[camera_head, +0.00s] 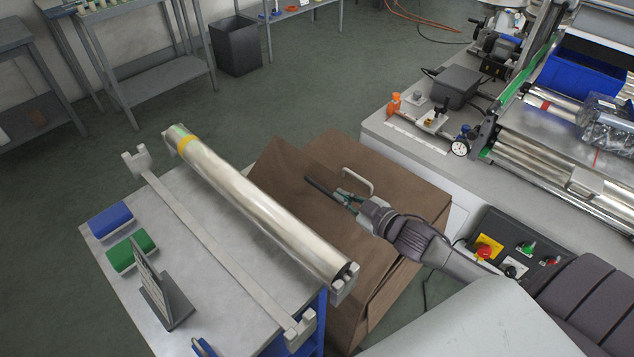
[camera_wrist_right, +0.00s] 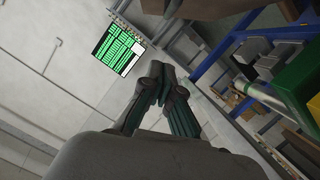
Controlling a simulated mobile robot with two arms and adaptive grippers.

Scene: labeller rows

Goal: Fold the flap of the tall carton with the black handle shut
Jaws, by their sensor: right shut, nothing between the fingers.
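A brown carton (camera_head: 385,290) stands beside the workbench, with a brown flap panel (camera_head: 275,165) sloping up toward the roller. A dark bar (camera_head: 320,188), which looks like the black handle, lies in front of this brown panel; the gripper hides part of it. A second handle, pale and bent (camera_head: 358,172), stands on the brown surface just behind. My right gripper (camera_head: 345,197) is over the carton at the bar's near end. Its fingers also show in the right wrist view (camera_wrist_right: 162,78), closed together and empty. I cannot tell whether they touch the bar. My left gripper is not in view.
A long silver roller (camera_head: 250,200) lies along the bench (camera_head: 215,265), close to the carton's left side. A machine counter (camera_head: 405,140) stands behind and to the right. Green floor is open at the upper left of the carton.

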